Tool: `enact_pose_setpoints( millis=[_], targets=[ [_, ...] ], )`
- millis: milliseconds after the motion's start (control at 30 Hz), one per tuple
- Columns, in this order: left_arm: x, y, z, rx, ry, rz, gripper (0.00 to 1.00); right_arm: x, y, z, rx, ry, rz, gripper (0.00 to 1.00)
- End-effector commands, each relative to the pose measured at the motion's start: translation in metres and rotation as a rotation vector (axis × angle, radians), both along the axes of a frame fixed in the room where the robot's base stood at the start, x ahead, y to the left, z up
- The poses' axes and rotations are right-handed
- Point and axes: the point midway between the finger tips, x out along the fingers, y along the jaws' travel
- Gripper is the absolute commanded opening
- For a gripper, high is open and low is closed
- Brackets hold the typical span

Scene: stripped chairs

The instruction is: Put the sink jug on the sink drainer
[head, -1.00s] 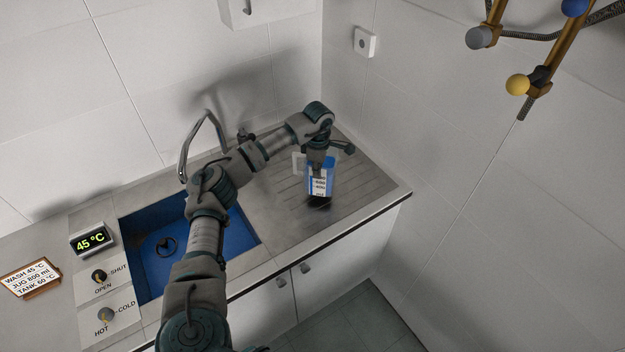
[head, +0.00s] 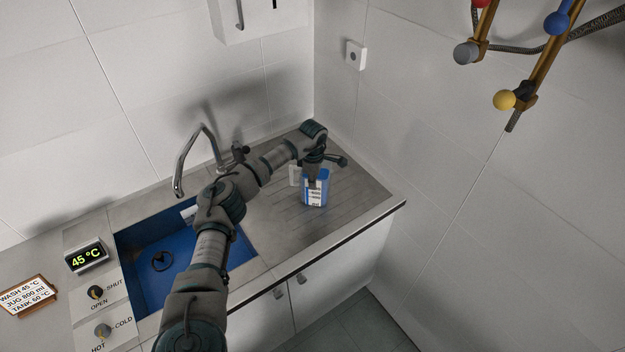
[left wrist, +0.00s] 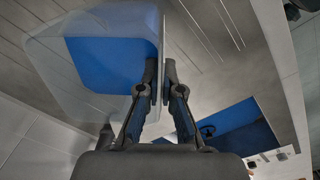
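The sink jug (head: 319,195) is a clear jug with blue inside and a white printed label. It is upright over the ribbed sink drainer (head: 345,205), and its base appears to touch the surface. My left gripper (head: 312,178) reaches down to the jug's top from above. In the left wrist view the jug (left wrist: 95,65) fills the upper left, and its wall passes through the narrow gap between the fingertips (left wrist: 161,68). The left gripper looks shut on that wall. The fingers partly hide the jug's rim. My right gripper is out of view.
The blue sink basin (head: 150,285) lies left of the drainer, with a curved tap (head: 183,160) behind it. A 45 °C display (head: 86,257) and two knobs stand at the left. Walls close off the back and right. Bare drainer lies around the jug.

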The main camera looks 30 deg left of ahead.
Motion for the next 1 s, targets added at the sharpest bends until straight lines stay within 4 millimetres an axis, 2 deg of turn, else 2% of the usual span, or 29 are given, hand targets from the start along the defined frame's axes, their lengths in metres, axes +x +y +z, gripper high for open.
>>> enact_pose_setpoints(
  millis=[67, 167, 200, 467, 600, 733, 1000],
  targets=[
    [0.001, 0.001, 0.001, -0.002, -0.004, 0.001, 0.0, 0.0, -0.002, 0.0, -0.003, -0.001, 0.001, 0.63],
    [0.0, 0.002, -0.001, -0.001, 0.001, 0.002, 0.21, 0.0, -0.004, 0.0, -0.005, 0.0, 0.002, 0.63],
    [0.0, 0.002, -0.001, -0.001, 0.001, 0.002, 0.31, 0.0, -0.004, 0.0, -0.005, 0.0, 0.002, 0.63],
    [0.001, 0.001, -0.002, -0.001, 0.001, 0.001, 0.31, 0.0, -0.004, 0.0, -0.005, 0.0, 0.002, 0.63],
    [0.001, 0.001, 0.006, -0.001, -0.002, 0.001, 0.31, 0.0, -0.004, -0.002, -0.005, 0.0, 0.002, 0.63],
    [0.001, 0.001, 0.028, 0.0, -0.004, 0.001, 0.31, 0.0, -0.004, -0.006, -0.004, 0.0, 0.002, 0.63],
    [0.0, 0.0, 0.088, -0.001, -0.004, 0.001, 0.31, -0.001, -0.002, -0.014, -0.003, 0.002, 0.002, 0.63]
  ],
)
